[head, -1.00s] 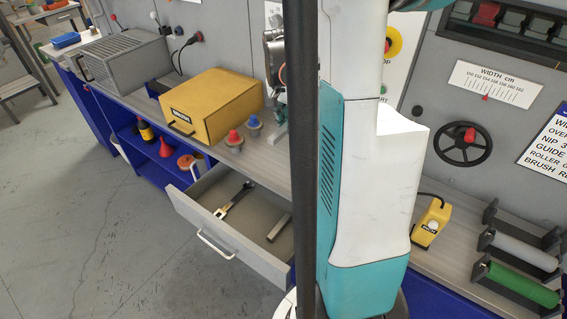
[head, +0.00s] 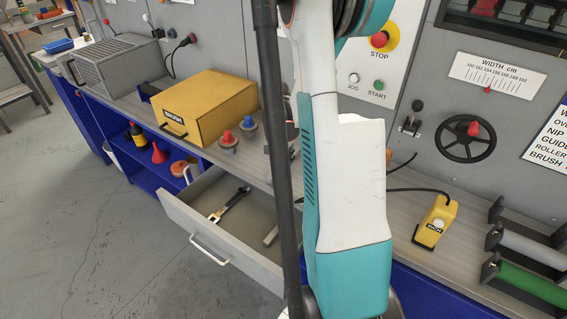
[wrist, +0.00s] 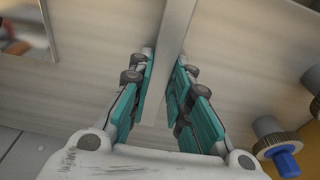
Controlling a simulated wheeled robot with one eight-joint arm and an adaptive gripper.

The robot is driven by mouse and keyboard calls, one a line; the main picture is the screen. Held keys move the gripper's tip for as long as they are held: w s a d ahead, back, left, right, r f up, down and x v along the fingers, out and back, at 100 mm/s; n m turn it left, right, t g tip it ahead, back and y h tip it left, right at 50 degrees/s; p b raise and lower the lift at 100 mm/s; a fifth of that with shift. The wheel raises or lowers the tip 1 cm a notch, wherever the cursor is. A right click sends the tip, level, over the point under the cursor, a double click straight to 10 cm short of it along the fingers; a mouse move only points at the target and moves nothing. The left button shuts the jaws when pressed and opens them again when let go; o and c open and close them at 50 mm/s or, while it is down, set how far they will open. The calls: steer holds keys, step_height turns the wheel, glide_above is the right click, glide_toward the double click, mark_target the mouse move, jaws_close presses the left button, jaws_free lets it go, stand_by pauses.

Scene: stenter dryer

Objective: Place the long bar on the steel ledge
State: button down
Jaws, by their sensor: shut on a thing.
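My gripper (wrist: 165,60) shows in the wrist view with its teal fingers closed on the long bar (wrist: 177,30). The bar is flat and grey, runs up between the fingers and leaves the top of the picture. Its far end is out of view. A pale grey, streaked surface lies behind it; whether the bar touches it I cannot tell. In the head view my arm and a dark post hide most of the gripper and bar. The grey ledge (head: 325,205) runs along the machine front; I cannot tell if it is the steel ledge.
An open drawer (head: 218,240) holds a wrench (head: 228,206) and a grey piece (head: 270,237). A yellow box (head: 205,105), red knob (head: 228,137) and blue knob (head: 248,124) stand on the ledge. A yellow pendant (head: 435,222) and rollers (head: 530,285) are at right.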

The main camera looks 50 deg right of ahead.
mark_target(280, 165)
steer(key=shift+f, duration=0.25)
steer(key=c, duration=1.9)
jaws_free()
steer(key=shift+f, duration=0.15)
steer(key=o, duration=0.4)
steer(key=r+p, duration=0.1)
steer(key=r, duration=0.3)
steer(key=a+r+p, duration=0.1)
steer(key=r, duration=0.3)
steer(key=r+p, duration=0.2)
steer(key=r, duration=0.2)
steer(key=shift+s+a+r, duration=0.1)
steer(key=shift+a+r, duration=0.1)
steer(key=shift+a, duration=0.2)
